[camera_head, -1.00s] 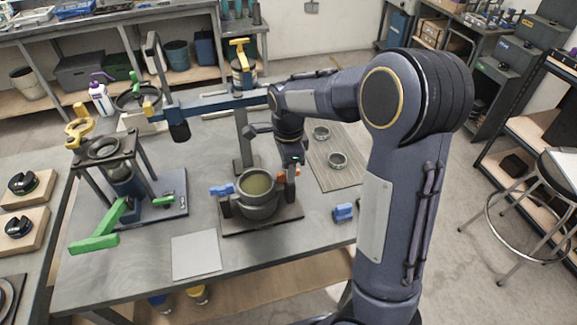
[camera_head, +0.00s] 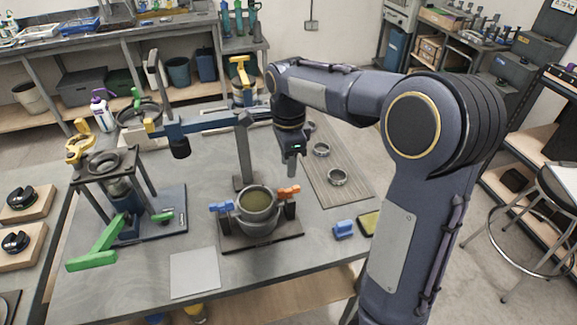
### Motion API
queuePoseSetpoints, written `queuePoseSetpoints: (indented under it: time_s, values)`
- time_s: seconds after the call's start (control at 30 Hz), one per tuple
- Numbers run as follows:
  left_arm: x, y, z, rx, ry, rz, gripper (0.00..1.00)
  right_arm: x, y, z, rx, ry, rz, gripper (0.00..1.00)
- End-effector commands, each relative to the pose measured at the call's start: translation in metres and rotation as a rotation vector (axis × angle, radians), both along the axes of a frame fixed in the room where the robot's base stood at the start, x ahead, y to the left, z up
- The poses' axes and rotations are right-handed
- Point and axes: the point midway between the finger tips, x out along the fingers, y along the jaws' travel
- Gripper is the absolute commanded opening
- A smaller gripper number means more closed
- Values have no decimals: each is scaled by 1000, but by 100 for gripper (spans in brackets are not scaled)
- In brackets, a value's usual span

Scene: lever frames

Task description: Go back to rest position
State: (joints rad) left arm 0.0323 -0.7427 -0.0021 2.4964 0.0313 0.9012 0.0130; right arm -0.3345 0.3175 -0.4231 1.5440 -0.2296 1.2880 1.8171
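My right arm comes in from the right and reaches over the table (camera_head: 215,143). My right gripper (camera_head: 291,170) points down above the table, behind the round grey pot (camera_head: 257,222) and its orange lever (camera_head: 289,191). It appears clear of both. Its fingers are small and seen edge-on, so I cannot tell whether they are apart. The pot stands on a dark base plate (camera_head: 262,241), with a blue lever (camera_head: 221,207) on its left. My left gripper is out of view.
A stand with a green lever (camera_head: 92,261) is at the left. A beam on a post (camera_head: 243,155) stands just left of my gripper. A board with metal rings (camera_head: 338,177) lies to the right. A blue block (camera_head: 344,229) and grey plate (camera_head: 195,273) are in front.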

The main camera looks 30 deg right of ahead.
Motion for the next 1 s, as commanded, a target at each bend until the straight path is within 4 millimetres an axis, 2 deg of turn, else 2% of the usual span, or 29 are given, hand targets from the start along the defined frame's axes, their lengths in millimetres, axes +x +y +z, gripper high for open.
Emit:
queuePoseSetpoints:
  time_s: [0.4, 0.53, 0.67, 0.77, 0.9, 1.0]
  values:
    - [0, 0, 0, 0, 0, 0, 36, -1, 0, 0, 1, 0, 2, 33]
    - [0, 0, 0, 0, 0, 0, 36, -14, -1, 3, 41, -23, 81, 33]
    - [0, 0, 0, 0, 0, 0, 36, -54, 4, 12, 133, -119, 334, 33]
    - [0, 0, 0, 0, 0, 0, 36, -97, 15, 18, 177, -252, 616, 33]
    - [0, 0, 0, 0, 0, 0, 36, -154, 37, 18, 128, -449, 1018, 33]
    - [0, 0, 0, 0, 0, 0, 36, -186, 52, 11, 36, -553, 1261, 33]
